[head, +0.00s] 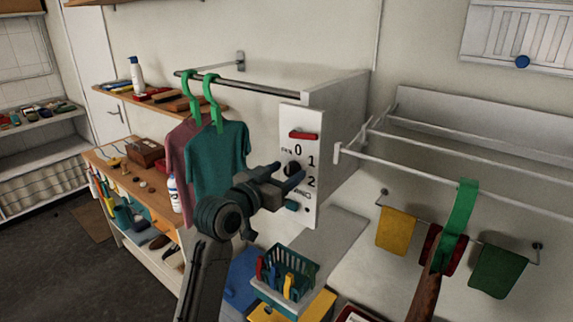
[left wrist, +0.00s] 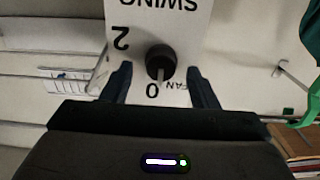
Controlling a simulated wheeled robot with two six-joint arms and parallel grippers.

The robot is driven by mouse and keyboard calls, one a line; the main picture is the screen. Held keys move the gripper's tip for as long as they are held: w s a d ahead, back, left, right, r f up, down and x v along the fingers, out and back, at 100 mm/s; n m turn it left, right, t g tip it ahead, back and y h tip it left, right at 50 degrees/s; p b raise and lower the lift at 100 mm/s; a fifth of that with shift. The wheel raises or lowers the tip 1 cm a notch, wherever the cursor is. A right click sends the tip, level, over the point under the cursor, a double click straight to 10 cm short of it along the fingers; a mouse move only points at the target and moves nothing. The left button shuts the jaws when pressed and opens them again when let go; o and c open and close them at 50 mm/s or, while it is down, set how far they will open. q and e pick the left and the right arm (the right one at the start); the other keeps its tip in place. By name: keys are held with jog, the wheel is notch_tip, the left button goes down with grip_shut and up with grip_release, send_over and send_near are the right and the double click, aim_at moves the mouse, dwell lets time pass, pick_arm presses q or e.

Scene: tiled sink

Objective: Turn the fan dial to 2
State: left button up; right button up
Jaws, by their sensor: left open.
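The fan dial (head: 292,168) is a black round knob on a white panel (head: 312,130) marked FAN, 0, 1 and 2. The dial also shows in the left wrist view (left wrist: 160,60), where the panel appears upside down and the dial's pale pointer line points toward the 0. My left gripper (head: 284,178) is open in front of the panel. In the left wrist view its two fingers (left wrist: 162,88) stand on either side of the dial, with gaps between. In the head view the gripper partly covers the dial. My right gripper is not in view.
A red bar (head: 303,135) sits above the dial and a teal part (head: 292,205) below it. Shirts on green hangers (head: 218,155) hang close left of my left arm. A white rack (head: 440,155) stands right of the panel. A green basket (head: 288,268) is below.

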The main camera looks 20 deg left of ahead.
pick_arm(q)
jog(key=shift+w+d+f, duration=0.1)
jog(key=shift+w+d, duration=0.05)
jog(key=shift+w, duration=0.35)
jog(key=c, duration=0.9)
jog(key=shift+c, duration=0.2)
